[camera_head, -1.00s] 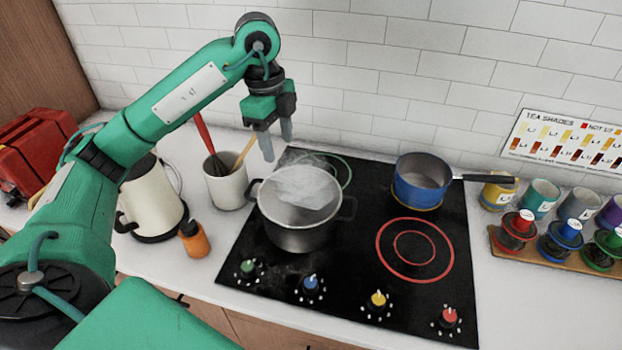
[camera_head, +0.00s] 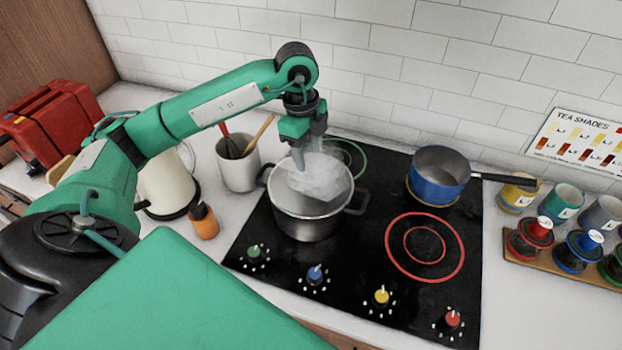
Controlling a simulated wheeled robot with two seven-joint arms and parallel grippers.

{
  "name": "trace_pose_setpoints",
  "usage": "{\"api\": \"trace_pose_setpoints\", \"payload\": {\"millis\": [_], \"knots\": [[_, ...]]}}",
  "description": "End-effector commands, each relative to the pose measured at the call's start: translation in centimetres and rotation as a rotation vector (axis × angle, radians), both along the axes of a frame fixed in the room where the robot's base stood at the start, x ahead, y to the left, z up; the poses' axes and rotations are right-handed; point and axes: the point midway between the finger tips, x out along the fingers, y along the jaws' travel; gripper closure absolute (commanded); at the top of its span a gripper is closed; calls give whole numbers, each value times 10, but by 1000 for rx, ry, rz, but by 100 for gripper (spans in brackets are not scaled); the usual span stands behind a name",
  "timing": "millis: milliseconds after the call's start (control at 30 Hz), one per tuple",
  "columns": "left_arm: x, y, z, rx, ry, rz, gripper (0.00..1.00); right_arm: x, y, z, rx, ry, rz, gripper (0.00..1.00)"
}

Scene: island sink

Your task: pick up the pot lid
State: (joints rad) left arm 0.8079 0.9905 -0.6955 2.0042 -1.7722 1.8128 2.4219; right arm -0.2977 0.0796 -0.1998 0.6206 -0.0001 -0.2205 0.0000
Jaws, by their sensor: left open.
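A steel pot (camera_head: 308,224) with two dark side handles stands on the left side of the black cooktop. A pale, translucent whitish patch covers its top. I cannot clearly tell a glass lid from steam there, and no lid knob can be made out. My left gripper (camera_head: 307,160) is open and points down over the back part of the pot's top. Its fingertips overlap the pale patch in the picture, and I cannot tell if they touch anything. My right gripper is not in view.
A blue saucepan (camera_head: 438,186) sits at the cooktop's back right, its handle pointing right. A utensil crock (camera_head: 238,170), a cream kettle (camera_head: 165,187) and an orange bottle (camera_head: 204,222) stand left of the pot. The tiled wall (camera_head: 390,70) is close behind.

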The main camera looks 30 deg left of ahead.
Motion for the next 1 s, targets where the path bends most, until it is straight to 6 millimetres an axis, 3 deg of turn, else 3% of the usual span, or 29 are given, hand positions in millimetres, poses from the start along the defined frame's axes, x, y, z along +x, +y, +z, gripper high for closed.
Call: {"api": "trace_pose_setpoints", "payload": {"millis": [233, 400, 667, 933, 1000], "knots": [[0, -1, -25, 1, 6, 1, 46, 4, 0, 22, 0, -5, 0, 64], [1, -4, -46, 1, 2, 0, 46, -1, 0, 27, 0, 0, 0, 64], [1, -4, -50, 1, 0, 0, 46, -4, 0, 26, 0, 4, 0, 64], [1, -4, -50, 1, 0, 0, 97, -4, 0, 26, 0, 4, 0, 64], [1, -4, -49, 0, -1, 0, 100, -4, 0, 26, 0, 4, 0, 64]]}}
